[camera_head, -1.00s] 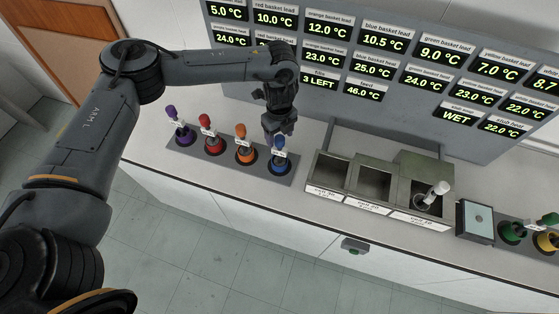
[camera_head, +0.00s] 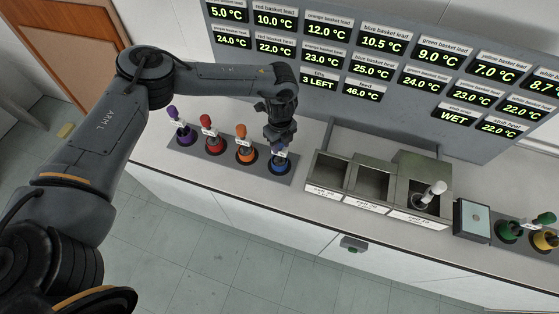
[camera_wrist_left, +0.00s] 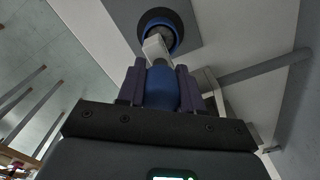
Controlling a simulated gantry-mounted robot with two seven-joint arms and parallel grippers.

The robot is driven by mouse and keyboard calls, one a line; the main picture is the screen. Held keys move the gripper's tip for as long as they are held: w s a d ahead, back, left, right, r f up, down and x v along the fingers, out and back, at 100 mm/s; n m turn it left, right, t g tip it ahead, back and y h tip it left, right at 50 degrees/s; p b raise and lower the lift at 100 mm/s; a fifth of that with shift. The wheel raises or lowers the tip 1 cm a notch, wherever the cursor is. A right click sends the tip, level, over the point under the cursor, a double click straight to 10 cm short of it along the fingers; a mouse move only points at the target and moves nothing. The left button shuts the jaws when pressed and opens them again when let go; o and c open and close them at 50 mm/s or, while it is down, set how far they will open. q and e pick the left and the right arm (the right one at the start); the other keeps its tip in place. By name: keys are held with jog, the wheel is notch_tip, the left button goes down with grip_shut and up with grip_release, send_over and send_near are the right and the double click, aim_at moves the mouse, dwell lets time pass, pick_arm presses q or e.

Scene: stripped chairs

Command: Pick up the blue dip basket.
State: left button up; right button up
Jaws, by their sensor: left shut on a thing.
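The blue dip basket (camera_head: 278,164) stands in the rightmost hole of the grey holder plate (camera_head: 213,166), at the left of the counter. My left gripper (camera_head: 280,146) is directly above it, pointing down, and hides its top. In the left wrist view the left gripper (camera_wrist_left: 161,88) is shut around the blue handle (camera_wrist_left: 162,92) of the basket. A white tag and the round blue and black base show beyond the fingers. The basket appears still seated in its hole. My right gripper is not in view.
Purple (camera_head: 182,133), red (camera_head: 210,140) and orange (camera_head: 242,151) baskets stand in a row left of the blue one. Open metal baths (camera_head: 372,184) are to its right, then a tablet (camera_head: 473,221) and green (camera_head: 508,231) and yellow baskets. A display panel (camera_head: 420,70) rises behind.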

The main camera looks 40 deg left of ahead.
pick_arm(q)
grip_shut()
jog(key=shift+r, duration=0.1)
